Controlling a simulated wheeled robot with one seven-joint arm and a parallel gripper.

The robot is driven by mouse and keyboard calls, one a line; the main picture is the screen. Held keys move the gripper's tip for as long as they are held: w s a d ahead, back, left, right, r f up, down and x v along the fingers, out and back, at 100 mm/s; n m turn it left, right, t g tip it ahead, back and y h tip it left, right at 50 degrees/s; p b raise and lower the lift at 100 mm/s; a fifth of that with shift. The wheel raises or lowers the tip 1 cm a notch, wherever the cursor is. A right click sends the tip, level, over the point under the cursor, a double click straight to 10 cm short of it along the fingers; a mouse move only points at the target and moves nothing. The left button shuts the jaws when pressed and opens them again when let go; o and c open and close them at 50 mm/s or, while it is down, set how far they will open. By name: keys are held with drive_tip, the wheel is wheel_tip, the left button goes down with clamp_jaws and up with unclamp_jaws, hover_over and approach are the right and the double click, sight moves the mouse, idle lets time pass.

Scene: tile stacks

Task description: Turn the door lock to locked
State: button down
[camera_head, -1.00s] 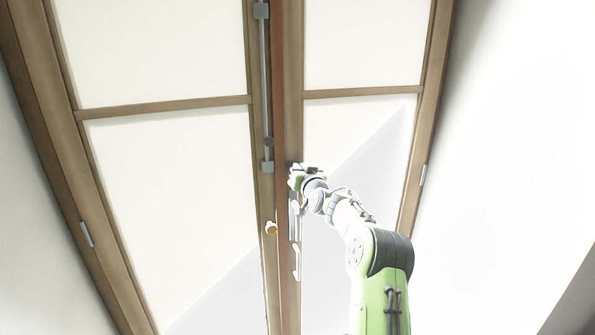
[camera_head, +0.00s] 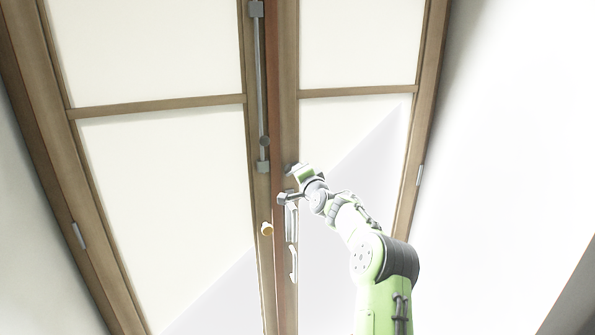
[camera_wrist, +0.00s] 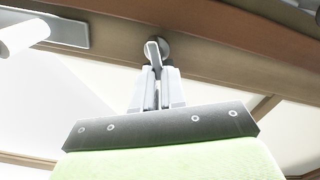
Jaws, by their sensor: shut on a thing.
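The door lock is a small grey turn piece (camera_wrist: 153,52) on a round base (camera_wrist: 165,47) on the brown door frame in the wrist view. My gripper (camera_wrist: 156,76) has its two fingers closed together around the lower end of this turn piece, which stands slightly tilted in that view. In the head view my gripper (camera_head: 288,183) is at the middle stile of the right door, and the lock is too small there to make out clearly. The fingers hide part of the turn piece.
A white handle (camera_head: 292,240) hangs on the right door below my gripper; its plate (camera_wrist: 68,34) shows at upper left in the wrist view. Open room lies to the right.

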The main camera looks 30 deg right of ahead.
drive_tip(key=m, duration=0.2)
drive_tip(key=f+m, duration=0.1)
drive_tip(key=m, duration=0.1)
drive_tip(key=shift+m, duration=0.3)
idle(0.3)
drive_tip(key=c, duration=1.5)
unclamp_jaws()
drive_tip(key=b+v, duration=0.2)
drive_tip(key=v, duration=1.3)
drive_tip(key=shift+s, duration=0.35)
drive_tip(key=shift+a, duration=0.1)
